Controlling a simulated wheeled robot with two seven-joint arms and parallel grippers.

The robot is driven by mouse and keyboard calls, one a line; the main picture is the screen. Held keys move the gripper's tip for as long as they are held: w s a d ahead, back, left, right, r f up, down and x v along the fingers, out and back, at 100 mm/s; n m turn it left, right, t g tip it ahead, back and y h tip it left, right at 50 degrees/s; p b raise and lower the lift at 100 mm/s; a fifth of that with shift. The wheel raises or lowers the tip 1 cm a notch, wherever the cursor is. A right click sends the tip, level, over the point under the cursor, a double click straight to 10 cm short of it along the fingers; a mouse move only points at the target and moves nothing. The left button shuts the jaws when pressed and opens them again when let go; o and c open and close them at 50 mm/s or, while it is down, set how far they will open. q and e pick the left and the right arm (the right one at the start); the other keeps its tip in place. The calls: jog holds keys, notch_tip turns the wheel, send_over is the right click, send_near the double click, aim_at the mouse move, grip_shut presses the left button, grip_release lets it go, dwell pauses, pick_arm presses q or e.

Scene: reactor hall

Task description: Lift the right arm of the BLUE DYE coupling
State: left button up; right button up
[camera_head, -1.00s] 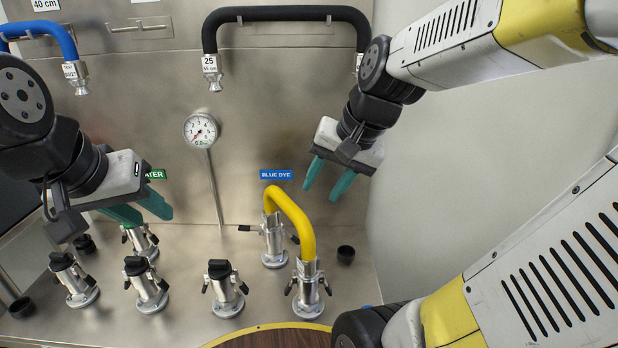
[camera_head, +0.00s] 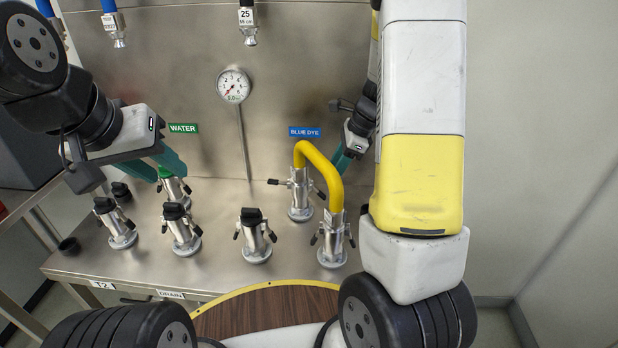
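The BLUE DYE coupling (camera_head: 300,200) is a silver fitting below the blue BLUE DYE label (camera_head: 305,132). One end of a yellow hose (camera_head: 322,165) sits in it. Its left arm (camera_head: 276,182) sticks out level; its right arm (camera_head: 320,193) slants down to the right, close behind the hose. My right gripper (camera_head: 342,160) is just right of the coupling and above the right arm, apparently apart from it. One teal finger shows; my own arm hides part of the gripper. My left gripper (camera_head: 158,167) is open by the WATER coupling (camera_head: 175,188).
The hose's other end sits in a front coupling (camera_head: 333,240). Several black-capped couplings, one of them here (camera_head: 256,236), stand on the steel deck. A pressure gauge (camera_head: 233,86) is on the back panel. A wooden round top (camera_head: 270,308) lies in front.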

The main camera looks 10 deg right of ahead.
aim_at(322, 193)
jog(key=shift+m, duration=0.4)
jog(key=x, duration=0.9)
jog(key=shift+w+d+f, duration=0.1)
jog(key=shift+w+d, duration=0.05)
jog(key=shift+d, duration=0.25)
grip_shut()
